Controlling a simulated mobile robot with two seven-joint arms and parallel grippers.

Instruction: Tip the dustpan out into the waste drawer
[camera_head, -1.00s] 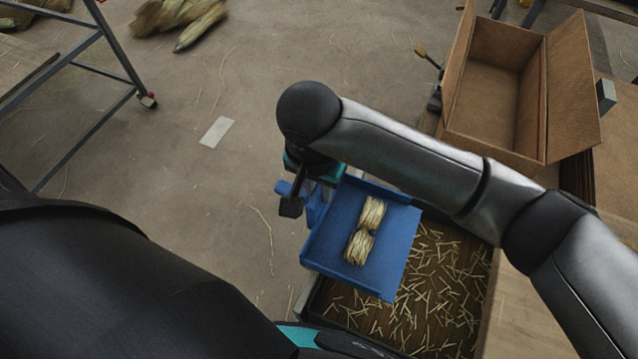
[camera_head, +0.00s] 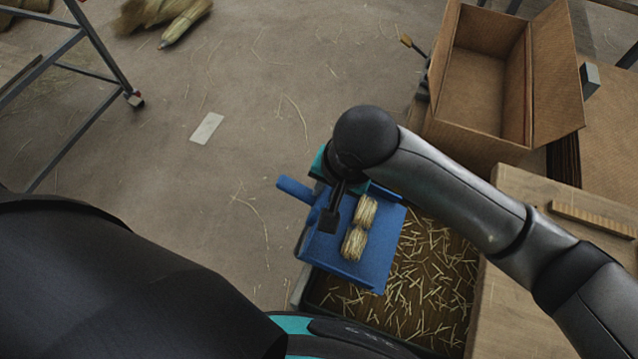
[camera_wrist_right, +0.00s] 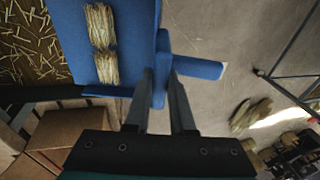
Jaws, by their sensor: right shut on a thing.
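In the wrist view the two fingers (camera_wrist_right: 160,100) are on either side of a blue upright part of the dustpan (camera_wrist_right: 135,40), and the straw (camera_wrist_right: 101,45) is still on the pan. The drawer holds many loose straw clippings. My left gripper is not in view.
A wooden surface (camera_head: 520,300) borders the drawer on the right. An open cardboard box (camera_head: 485,80) stands behind it. A metal frame (camera_head: 90,50) on a caster is at the far left. Straw brooms (camera_head: 165,18) lie on the floor, which is mostly clear.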

